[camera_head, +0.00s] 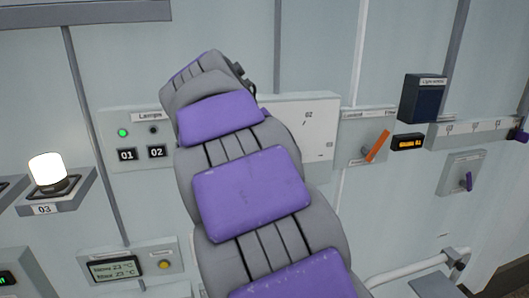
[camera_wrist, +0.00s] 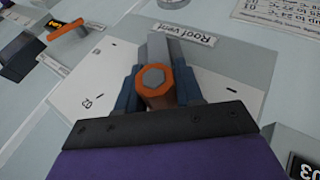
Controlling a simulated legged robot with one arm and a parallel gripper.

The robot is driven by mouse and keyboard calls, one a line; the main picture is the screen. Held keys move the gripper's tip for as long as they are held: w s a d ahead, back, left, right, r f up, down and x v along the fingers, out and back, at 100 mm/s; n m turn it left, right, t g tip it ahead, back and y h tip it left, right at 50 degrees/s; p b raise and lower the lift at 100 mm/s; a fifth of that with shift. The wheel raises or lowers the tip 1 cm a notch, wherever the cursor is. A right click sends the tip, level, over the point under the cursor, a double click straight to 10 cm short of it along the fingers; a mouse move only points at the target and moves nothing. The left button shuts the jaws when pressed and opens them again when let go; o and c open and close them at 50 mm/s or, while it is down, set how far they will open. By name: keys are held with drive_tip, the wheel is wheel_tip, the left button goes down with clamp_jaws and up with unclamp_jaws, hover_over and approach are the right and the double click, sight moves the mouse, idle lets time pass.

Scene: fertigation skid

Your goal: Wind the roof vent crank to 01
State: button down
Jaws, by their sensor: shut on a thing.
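In the wrist view, my gripper (camera_wrist: 158,92) is shut on the orange knob of the roof vent crank (camera_wrist: 153,75), with a dark blue finger on either side. A grey bar runs from the knob toward the "Roof vent" label (camera_wrist: 184,33), which reads upside down. The white dial panel (camera_wrist: 88,88) shows beside it with an upside-down mark that looks like 03 (camera_wrist: 87,102). In the head view, my arm hides the crank and my gripper. Only the right part of the panel (camera_head: 318,128) shows there, with a mark 02 (camera_head: 309,115). The 01 mark of the dial is not visible.
In the head view, a lamp panel (camera_head: 117,125) with tags 01 and 02 is at left, above a temperature display (camera_head: 114,269). An orange lever (camera_head: 377,146) is right of the dial panel. A lit lamp (camera_head: 48,168) and a handrail (camera_head: 415,267) stand out from the wall.

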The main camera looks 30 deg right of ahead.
drive_tip(key=shift+s+d+y, duration=0.1)
drive_tip(key=shift+d+y, duration=0.15)
drive_tip(key=shift+y, duration=0.35)
drive_tip(key=shift+d, duration=0.1)
drive_tip(key=c, duration=1.1)
unclamp_jaws()
drive_tip(key=shift+s, duration=0.1)
drive_tip(key=shift+o, duration=1.4)
drive_tip(key=shift+d, duration=0.3)
drive_tip(key=shift+r, duration=0.1)
